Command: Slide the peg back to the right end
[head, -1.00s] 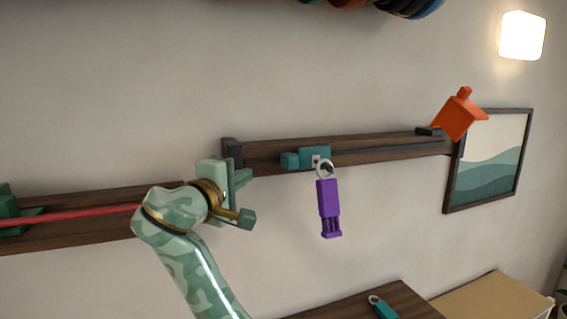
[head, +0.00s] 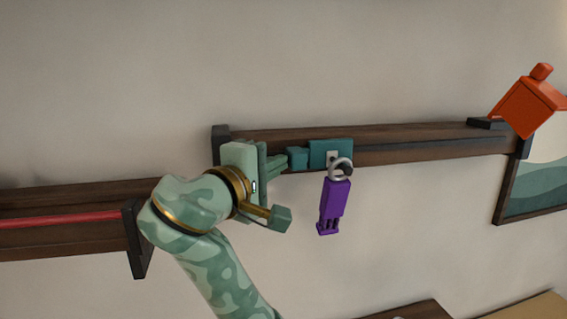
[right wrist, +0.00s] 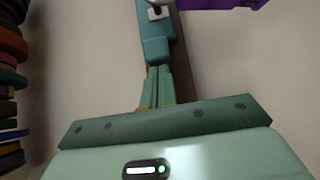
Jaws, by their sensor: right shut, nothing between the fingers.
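The teal peg (head: 331,153) sits on the dark wooden rail (head: 400,143), left of its middle, with a smaller teal block (head: 297,158) on its left side. A purple tag (head: 333,205) hangs from the peg by a metal ring. My right gripper (head: 283,163) is shut and empty, its fingertips at the left side of the small block. In the right wrist view the shut fingers (right wrist: 158,85) point at the block (right wrist: 156,50) and appear to meet it; contact is hard to confirm. My left gripper is out of view.
The rail right of the peg is clear up to a dark end stop (head: 522,145). An orange house-shaped object (head: 528,105) is near that end. A red cord (head: 60,219) runs along a second rail at left. A framed picture (head: 535,190) hangs at right.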

